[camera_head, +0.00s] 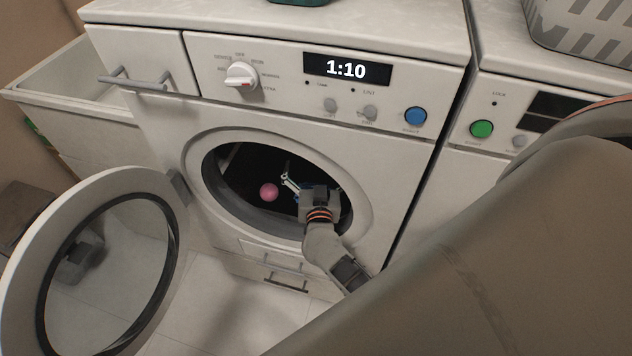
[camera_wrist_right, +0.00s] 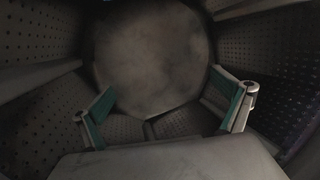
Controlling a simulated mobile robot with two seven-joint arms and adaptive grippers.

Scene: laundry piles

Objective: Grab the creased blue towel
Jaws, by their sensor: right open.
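I cannot make out a creased blue towel in either view. My right gripper (camera_head: 312,180) reaches through the open round door of the washing machine into the dark drum. In the right wrist view, its two teal-padded fingers (camera_wrist_right: 166,100) are spread apart with nothing between them. They point towards the back wall of the drum (camera_wrist_right: 152,50). The perforated drum floor and sides that show there look bare. The dark drum interior is partly hidden behind my right gripper in the head view. My left gripper is not clearly seen.
A pink ball (camera_head: 268,192) shows in the drum opening, left of my right gripper. The machine's round glass door (camera_head: 150,186) stands open at the left. A second machine (camera_head: 462,152) stands at the right, with a grey basket (camera_head: 585,30) on top.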

